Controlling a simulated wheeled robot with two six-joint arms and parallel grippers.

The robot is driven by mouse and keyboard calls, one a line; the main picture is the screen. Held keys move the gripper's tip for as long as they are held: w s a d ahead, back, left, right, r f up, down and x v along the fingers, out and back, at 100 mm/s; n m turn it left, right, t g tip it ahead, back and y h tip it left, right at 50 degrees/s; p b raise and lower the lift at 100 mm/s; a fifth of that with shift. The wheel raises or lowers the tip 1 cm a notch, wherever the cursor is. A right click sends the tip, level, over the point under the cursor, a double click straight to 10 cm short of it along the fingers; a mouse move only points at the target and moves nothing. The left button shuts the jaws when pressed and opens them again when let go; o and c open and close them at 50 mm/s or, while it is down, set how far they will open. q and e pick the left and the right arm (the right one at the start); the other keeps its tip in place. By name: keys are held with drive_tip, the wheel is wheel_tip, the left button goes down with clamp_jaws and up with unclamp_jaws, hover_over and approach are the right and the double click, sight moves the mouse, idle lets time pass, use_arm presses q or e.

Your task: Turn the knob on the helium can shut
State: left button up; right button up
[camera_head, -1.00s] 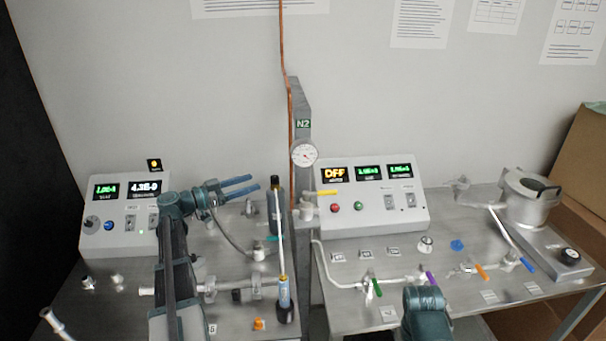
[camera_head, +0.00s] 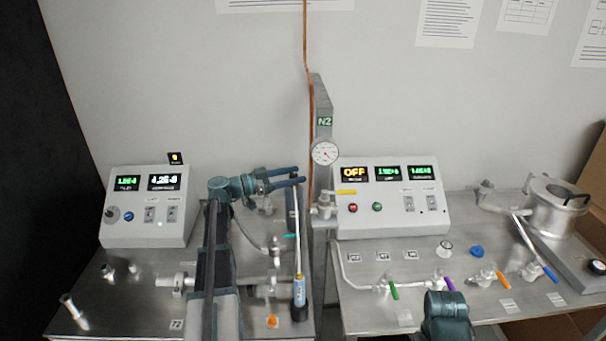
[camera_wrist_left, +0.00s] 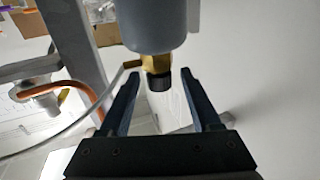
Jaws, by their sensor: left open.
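The helium can is a grey cylinder (camera_head: 292,210) standing on the left bench near the post. In the left wrist view its grey body (camera_wrist_left: 155,22) comes in from the top, with a brass neck (camera_wrist_left: 152,63) and a black knob (camera_wrist_left: 158,82). My left gripper (camera_head: 300,176) is open at the can's top. In the left wrist view the knob lies between its two fingertips (camera_wrist_left: 160,74), with a gap on each side. In the head view the fingers hide the knob. My right gripper is out of view; only a teal part of that arm shows at the bottom.
A slim wand with a blue-labelled grip (camera_head: 299,290) stands in front of the can. The post with the N2 gauge (camera_head: 325,153) and copper pipe rises just to the right. Control boxes (camera_head: 150,230) and (camera_head: 385,225) stand behind, and valves and pipework clutter both benches.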

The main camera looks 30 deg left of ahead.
use_arm(q)
drive_tip(key=shift+x, duration=1.65)
drive_tip(key=shift+c, duration=0.2)
clamp_jaws()
